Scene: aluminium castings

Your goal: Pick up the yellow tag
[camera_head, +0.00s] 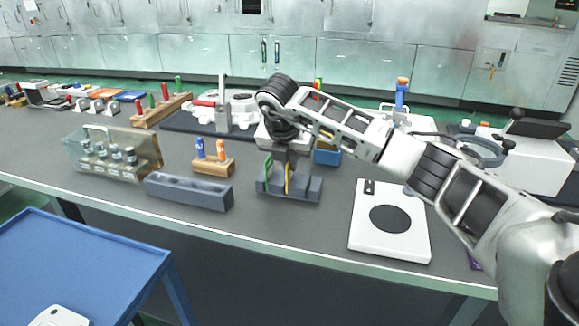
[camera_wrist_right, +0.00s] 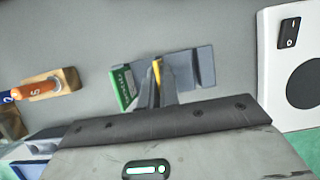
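The yellow tag (camera_head: 287,181) stands upright in a grey slotted holder (camera_head: 310,190) in the middle of the table. A green tag (camera_head: 268,166) stands in the same holder, to its left. My right gripper (camera_wrist_right: 157,72) points down over the holder, its two fingers close together with the yellow tag between them. In the right wrist view the tag shows as a thin yellow strip at the fingertips, and the green tag (camera_wrist_right: 124,88) is just left of the fingers. The tag's lower part is in the holder. My left gripper is not in view.
A wooden block (camera_head: 214,166) with blue and orange pieces and an empty grey block (camera_head: 188,192) stand left of the holder. A white plate with a dark disc (camera_head: 390,218) lies to the right. A blue bin (camera_head: 327,157) stands behind. Bare table lies in front of the holder.

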